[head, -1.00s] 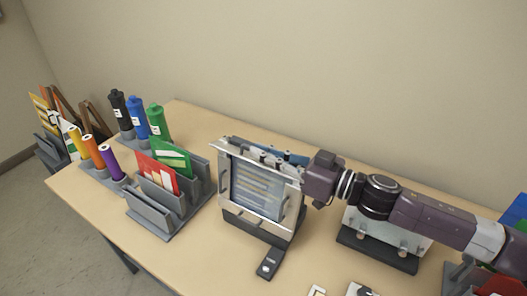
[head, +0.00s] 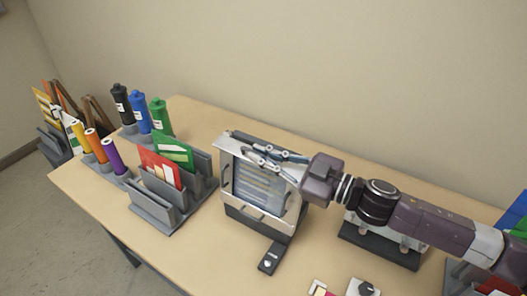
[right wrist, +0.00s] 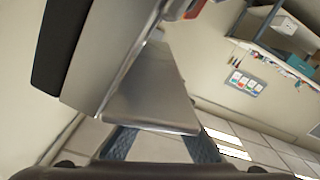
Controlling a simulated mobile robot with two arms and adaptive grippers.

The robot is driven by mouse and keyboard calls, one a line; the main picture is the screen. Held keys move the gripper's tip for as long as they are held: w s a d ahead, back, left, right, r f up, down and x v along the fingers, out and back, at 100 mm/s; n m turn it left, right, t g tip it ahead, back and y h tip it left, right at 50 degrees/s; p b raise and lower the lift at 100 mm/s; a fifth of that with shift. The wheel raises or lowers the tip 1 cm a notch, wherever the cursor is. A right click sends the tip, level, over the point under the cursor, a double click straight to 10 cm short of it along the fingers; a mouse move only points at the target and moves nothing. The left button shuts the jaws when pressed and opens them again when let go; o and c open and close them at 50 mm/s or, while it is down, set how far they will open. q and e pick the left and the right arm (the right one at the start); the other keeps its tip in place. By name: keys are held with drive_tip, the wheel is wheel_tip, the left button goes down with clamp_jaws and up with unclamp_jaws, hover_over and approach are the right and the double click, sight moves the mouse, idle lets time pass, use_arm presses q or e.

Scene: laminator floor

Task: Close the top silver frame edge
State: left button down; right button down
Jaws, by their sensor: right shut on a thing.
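The silver snap frame (head: 228,170) stands upright on the table and holds a blue printed sheet (head: 262,188) behind a clear front. My right gripper (head: 262,153) reaches in from the right, its fingers lying across the frame's top. They partly hide the top silver edge (head: 232,137). In the right wrist view, the silver edge (right wrist: 150,92) runs between the two fingers of the right gripper (right wrist: 160,135), which is shut on it. Whether that edge lies flat against the frame is hard to tell. My left gripper is not in view.
A grey rack (head: 152,207) with red and green cards stands left of the frame. Black, blue and green bottles (head: 138,108) and coloured rolls (head: 97,146) stand beyond it. A dark-based device (head: 380,247) sits under my right arm.

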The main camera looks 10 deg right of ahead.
drive_tip(key=n, duration=0.2)
drive_tip(key=f+n, duration=0.1)
drive_tip(key=shift+s+a+n+b, duration=0.15)
drive_tip(key=shift+a+n+b, duration=0.05)
drive_tip(key=shift+n+b, duration=0.2)
drive_tip(key=n, duration=0.2)
drive_tip(key=f+n+b, duration=0.1)
drive_tip(key=shift+n, duration=0.4)
drive_tip(key=n, duration=0.1)
drive_tip(key=f+n+b, duration=0.1)
drive_tip(key=n, duration=0.1)
drive_tip(key=shift+f, duration=0.15)
drive_tip(key=shift+w+d+f+n+b, duration=0.1)
drive_tip(key=shift+f+n+b, duration=0.2)
drive_tip(key=shift+n, duration=0.5)
drive_tip(key=shift+w+d+f+n+b, duration=0.1)
drive_tip(key=shift+n+b, duration=0.25)
drive_tip(key=shift+n, duration=0.45)
drive_tip(key=c, duration=2.1)
unclamp_jaws()
drive_tip(key=v, duration=1.2)
